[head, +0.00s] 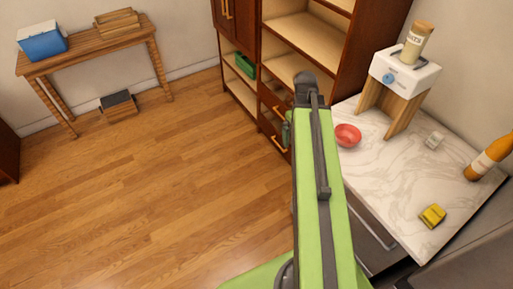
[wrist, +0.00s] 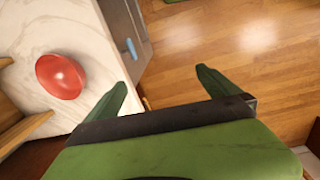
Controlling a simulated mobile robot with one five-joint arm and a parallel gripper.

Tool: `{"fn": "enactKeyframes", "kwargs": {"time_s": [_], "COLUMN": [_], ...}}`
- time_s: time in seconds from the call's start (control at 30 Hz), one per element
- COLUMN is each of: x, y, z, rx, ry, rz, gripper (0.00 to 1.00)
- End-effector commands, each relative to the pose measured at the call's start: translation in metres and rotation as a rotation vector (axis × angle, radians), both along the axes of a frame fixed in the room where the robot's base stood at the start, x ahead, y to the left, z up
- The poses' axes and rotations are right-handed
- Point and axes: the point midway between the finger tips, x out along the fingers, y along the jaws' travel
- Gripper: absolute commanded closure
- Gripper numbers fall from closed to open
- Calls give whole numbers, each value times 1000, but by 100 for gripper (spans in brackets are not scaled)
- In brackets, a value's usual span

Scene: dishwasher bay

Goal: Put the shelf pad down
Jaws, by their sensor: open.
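My gripper (wrist: 161,77) is open in the wrist view, its two dark green fingers spread wide with nothing between them. It hangs over the counter's edge, with the floor below and to the right. In the head view my raised arm hides most of it; a dark green part shows left of the arm. I cannot surely pick out a shelf pad in either view. A green item (head: 244,66) lies on a low shelf of the brown cabinet (head: 304,39), but I cannot tell whether it is the pad.
The marble counter (head: 400,180) holds a red bowl (head: 347,135), which also shows in the wrist view (wrist: 61,76), a dispenser stand (head: 404,70), a yellow item (head: 432,216) and an orange bottle (head: 490,157). A wooden side table (head: 88,52) stands far left. The floor between is clear.

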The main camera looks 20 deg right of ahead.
Motion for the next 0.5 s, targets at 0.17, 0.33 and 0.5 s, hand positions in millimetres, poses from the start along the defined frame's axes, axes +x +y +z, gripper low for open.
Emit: {"fn": "enactKeyframes", "kwargs": {"time_s": [0.17,0.33,0.5], "x": [42,45,44], "y": [167,257,274], "z": [0,0,0], "rx": [24,40,45], "ry": [-20,-25,-25], "rz": [-9,-32,-45], "gripper": [0,0,0]}}
